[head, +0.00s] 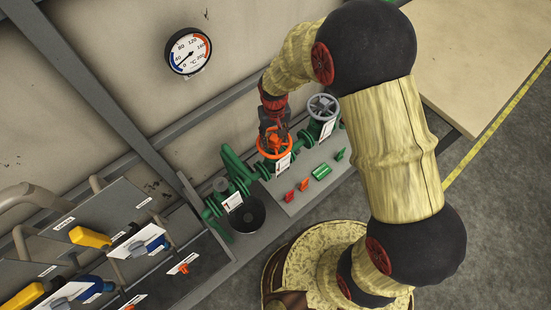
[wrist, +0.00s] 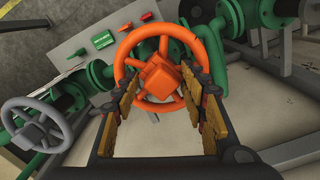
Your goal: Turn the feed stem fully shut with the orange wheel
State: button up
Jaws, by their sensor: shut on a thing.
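The orange wheel (wrist: 160,75) is a spoked handwheel on the green feed pipework. It fills the upper middle of the wrist view, and in the head view it shows as an orange ring (head: 273,150) below my arm's end. My gripper (wrist: 166,92) is shut on the wheel, its tan-padded fingers on the left and right of it near the hub. The exact contact of the fingertips is hard to see. In the head view my gripper (head: 271,130) comes down from above onto the wheel. The stem beneath the wheel is hidden.
A grey handwheel (head: 323,106) stands right beside it on the same green pipe; it also shows in the wrist view (wrist: 36,124). A panel with red and green parts (head: 321,172) lies in front. A dial gauge (head: 188,52) hangs on the wall.

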jog(key=m, duration=0.6)
jog(key=shift+s+f, duration=0.1)
jog(key=m, duration=0.6)
jog(key=shift+m, duration=1.4)
jog(key=shift+m, duration=1.2)
jog(key=m, duration=0.4)
jog(key=shift+m, duration=0.4)
jog(key=o, duration=0.6)
jog(key=shift+m, duration=0.4)
jog(key=shift+o, duration=0.3)
jog(key=shift+a, duration=0.15)
